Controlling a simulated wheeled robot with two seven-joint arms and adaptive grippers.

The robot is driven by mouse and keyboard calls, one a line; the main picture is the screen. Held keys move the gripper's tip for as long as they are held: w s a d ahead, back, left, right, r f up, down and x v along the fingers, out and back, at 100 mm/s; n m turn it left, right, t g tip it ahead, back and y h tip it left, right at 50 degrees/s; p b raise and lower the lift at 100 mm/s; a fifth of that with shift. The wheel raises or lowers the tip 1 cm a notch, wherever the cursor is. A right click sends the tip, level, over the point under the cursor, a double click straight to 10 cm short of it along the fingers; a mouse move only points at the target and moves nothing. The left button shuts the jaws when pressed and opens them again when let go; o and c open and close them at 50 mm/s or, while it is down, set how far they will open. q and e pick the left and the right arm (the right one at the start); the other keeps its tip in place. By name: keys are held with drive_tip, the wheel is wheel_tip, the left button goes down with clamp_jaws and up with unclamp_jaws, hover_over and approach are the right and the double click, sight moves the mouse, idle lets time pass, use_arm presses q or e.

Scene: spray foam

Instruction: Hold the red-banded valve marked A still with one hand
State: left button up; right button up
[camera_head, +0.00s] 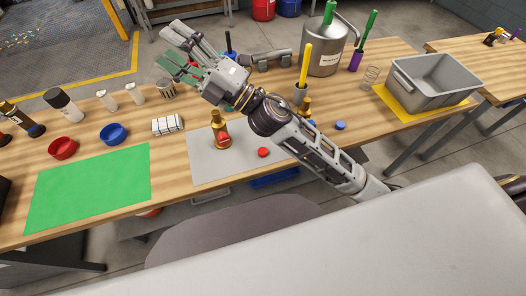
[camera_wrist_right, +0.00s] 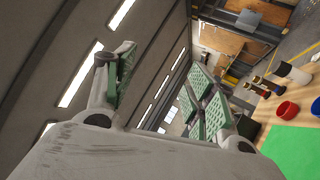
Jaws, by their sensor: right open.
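A brass-coloured valve (camera_head: 220,132) with a red band stands upright on the grey mat (camera_head: 202,170) in the middle of the table. Its letter is too small to read. A second brass-coloured piece (camera_head: 304,108) stands behind my right forearm, partly hidden. My right gripper (camera_head: 181,55) is raised above the back of the table, up and left of the banded valve and apart from it. Its green-padded fingers are spread and empty; they also show in the wrist view (camera_wrist_right: 160,88). No valve shows there. My left gripper is not in view.
A red cap (camera_head: 263,152) lies on the grey mat. Red (camera_head: 62,148) and blue (camera_head: 113,133) bowls and a striped block (camera_head: 167,125) are to the left, behind a green mat (camera_head: 90,187). A metal can (camera_head: 325,50) and a grey bin (camera_head: 430,82) stand at right.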

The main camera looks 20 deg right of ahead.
drive_tip(key=s+a+f+n+g+y, duration=0.1)
drive_tip(key=s+a+f+n+g, duration=0.1)
drive_tip(key=s+a+n+g, duration=0.35)
drive_tip(key=s+a+f+n+g, duration=0.2)
drive_tip(key=s+n+g, duration=0.1)
drive_tip(key=n+g, duration=0.55)
drive_tip(key=n+h, duration=0.7)
drive_tip(key=h, duration=1.4)
hover_over(260, 150)
wheel_tip(260, 150, down, 22)
drive_tip(key=shift+r, duration=0.15)
wheel_tip(260, 150, down, 8)
drive_tip(key=shift+f, duration=0.2)
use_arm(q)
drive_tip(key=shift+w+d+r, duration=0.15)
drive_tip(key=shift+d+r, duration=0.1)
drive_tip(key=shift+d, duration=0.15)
use_arm(e)
drive_tip(key=shift+f, duration=0.1)
